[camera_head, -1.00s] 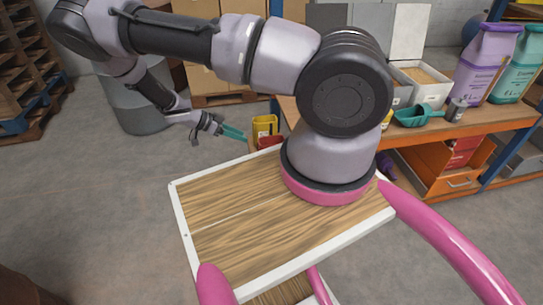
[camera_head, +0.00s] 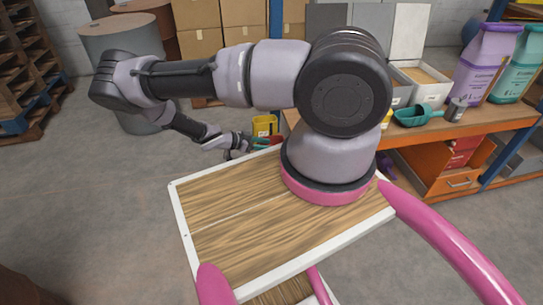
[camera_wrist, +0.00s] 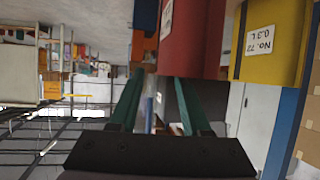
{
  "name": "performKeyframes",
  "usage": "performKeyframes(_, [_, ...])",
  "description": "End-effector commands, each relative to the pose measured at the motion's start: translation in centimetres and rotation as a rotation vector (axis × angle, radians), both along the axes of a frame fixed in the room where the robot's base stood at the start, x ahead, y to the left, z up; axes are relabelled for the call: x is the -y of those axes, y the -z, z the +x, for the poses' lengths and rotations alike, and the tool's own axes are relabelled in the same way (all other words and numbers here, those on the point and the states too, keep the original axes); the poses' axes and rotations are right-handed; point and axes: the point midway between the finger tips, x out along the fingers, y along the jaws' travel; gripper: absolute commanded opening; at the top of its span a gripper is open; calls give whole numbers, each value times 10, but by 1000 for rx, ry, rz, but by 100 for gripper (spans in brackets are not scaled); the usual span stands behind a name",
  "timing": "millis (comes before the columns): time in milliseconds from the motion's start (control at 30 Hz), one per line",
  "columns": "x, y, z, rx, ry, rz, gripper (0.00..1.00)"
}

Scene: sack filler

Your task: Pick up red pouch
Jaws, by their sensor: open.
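The red pouch (camera_head: 277,140) is small in the head view, at the left end of the wooden bench, partly hidden by my gripper. In the wrist view the red pouch (camera_wrist: 200,40) is large and close at the top, beyond my fingertips, with a white label at its left edge. My gripper (camera_wrist: 158,84) is open, its two teal fingers apart with no pouch between them. In the head view my gripper (camera_head: 258,146) is just left of the red pouch. I cannot tell whether they touch.
A yellow pouch (camera_head: 265,125) stands close beside the red one; it also shows in the wrist view (camera_wrist: 272,40), its label upside down. The bench (camera_head: 470,125) holds a teal scoop (camera_head: 413,117) and large bags.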

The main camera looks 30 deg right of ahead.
Motion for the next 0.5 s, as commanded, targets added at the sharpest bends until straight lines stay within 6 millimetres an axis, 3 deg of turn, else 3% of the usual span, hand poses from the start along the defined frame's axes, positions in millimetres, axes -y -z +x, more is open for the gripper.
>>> performKeyframes(167, [20,10,-2,0,1,0,48])
performKeyframes(433, [22,11,-2,1,-1,1,48])
performKeyframes(500, [22,11,-2,1,-1,1,21])
